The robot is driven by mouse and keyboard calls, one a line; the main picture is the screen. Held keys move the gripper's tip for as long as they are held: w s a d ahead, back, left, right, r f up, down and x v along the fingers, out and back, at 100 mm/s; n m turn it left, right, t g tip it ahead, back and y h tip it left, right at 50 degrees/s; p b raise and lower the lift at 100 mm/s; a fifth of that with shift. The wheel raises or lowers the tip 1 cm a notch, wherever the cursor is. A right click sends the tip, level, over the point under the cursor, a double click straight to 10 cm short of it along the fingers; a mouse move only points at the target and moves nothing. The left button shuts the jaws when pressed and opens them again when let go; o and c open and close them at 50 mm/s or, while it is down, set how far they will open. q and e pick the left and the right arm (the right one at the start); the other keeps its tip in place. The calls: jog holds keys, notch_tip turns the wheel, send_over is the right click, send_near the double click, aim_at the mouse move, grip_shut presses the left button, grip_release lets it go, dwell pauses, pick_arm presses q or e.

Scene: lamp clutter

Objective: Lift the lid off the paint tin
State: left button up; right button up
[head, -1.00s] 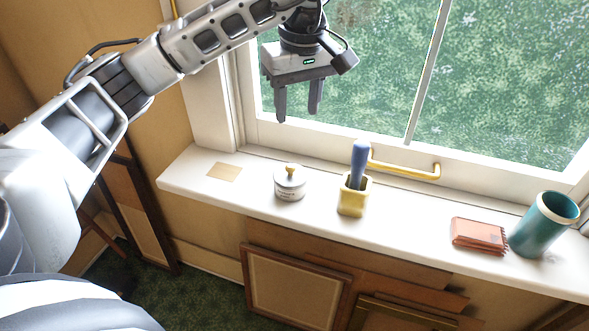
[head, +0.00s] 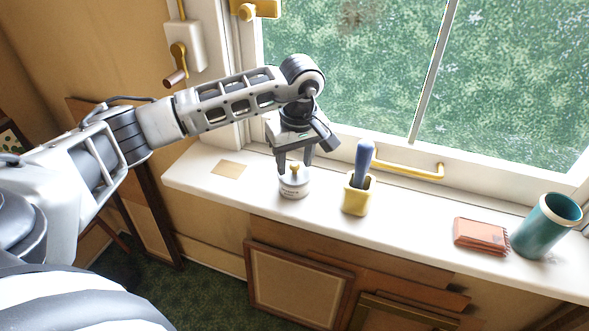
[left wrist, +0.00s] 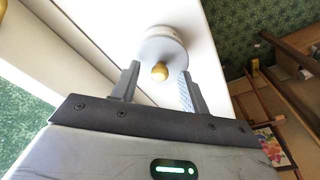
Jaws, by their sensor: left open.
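The paint tin (head: 294,190) is a small white pot standing upright on the window sill. Its lid (head: 287,178) is on it, with a brass-coloured round knob on top; the lid (left wrist: 150,50) and its knob (left wrist: 160,71) also show in the left wrist view. My left gripper (head: 293,164) points down over the tin, its jaws open. In the left wrist view the left gripper (left wrist: 158,85) has one finger on each side of the knob, with a gap on both sides. My right gripper is in neither view.
A yellow holder (head: 356,198) with a blue-handled tool (head: 363,158) stands close right of the tin. A tan card (head: 229,169) lies left on the sill (head: 400,220).

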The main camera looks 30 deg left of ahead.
pick_arm(q)
jog(key=shift+f, duration=0.3)
grip_shut()
jog(key=shift+r, duration=0.15)
